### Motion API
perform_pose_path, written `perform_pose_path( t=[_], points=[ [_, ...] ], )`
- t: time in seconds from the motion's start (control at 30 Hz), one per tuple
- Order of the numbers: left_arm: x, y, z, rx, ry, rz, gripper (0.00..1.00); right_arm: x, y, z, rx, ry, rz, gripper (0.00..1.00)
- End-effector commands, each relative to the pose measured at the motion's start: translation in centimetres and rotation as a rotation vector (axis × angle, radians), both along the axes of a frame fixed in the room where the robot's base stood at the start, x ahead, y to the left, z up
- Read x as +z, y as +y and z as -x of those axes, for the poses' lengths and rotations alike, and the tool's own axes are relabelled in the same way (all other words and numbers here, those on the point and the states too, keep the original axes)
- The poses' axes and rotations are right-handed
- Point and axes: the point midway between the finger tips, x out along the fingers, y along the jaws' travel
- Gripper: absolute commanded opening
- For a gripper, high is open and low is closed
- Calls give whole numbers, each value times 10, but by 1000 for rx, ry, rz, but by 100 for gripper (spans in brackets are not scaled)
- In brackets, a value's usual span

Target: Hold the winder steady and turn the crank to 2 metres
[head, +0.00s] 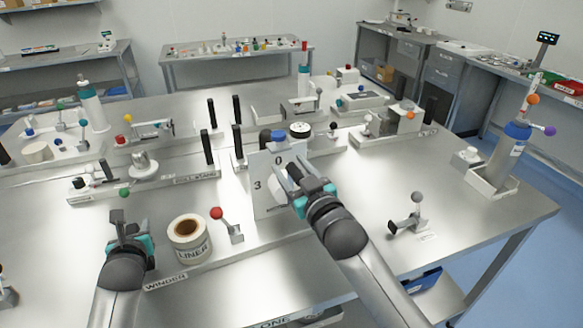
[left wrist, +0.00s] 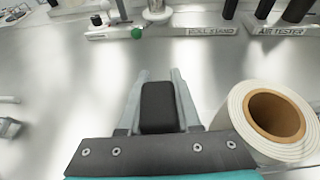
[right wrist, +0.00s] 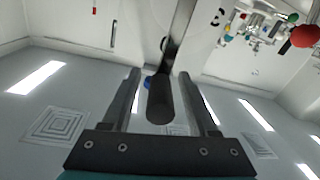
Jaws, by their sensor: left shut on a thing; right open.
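The winder, labelled WINDER at the table's front edge, carries a white liner roll (head: 188,240) with a brown core, also in the left wrist view (left wrist: 272,125). A white upright panel (head: 266,200) marked 0 and 3 stands right of it. My left gripper (head: 128,224) is shut on a dark upright grip (left wrist: 158,105), left of the roll. My right gripper (head: 304,180) is open in front of the panel. In the right wrist view, the crank's black handle (right wrist: 160,100) lies between its spread fingers, below a metal arm (right wrist: 181,35).
A red-knobbed lever (head: 216,213) stands between roll and panel. A grey-knobbed lever (head: 417,197) stands at the right. Several stations with black posts and coloured knobs line the table's back.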

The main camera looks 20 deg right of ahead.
Motion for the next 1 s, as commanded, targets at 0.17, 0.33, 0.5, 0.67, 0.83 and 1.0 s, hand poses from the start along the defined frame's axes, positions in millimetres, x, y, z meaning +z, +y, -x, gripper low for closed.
perform_pose_path(
  t=[0.17,0.33,0.5,0.67,0.83,1.0],
  points=[
    [-14,0,6,3,31,1,0,-1,0,-2,0,1,-1,60],
    [-14,0,6,3,31,1,0,-1,0,-2,0,1,-1,57],
    [-14,0,6,3,31,1,0,-1,0,-2,0,1,0,38],
    [-14,0,6,3,31,1,0,-1,0,-2,0,1,0,20],
    [-14,0,6,3,31,1,0,-1,0,-2,0,1,0,1],
    [-14,0,6,3,31,1,0,-1,0,-2,-1,1,0,0]
  ],
)
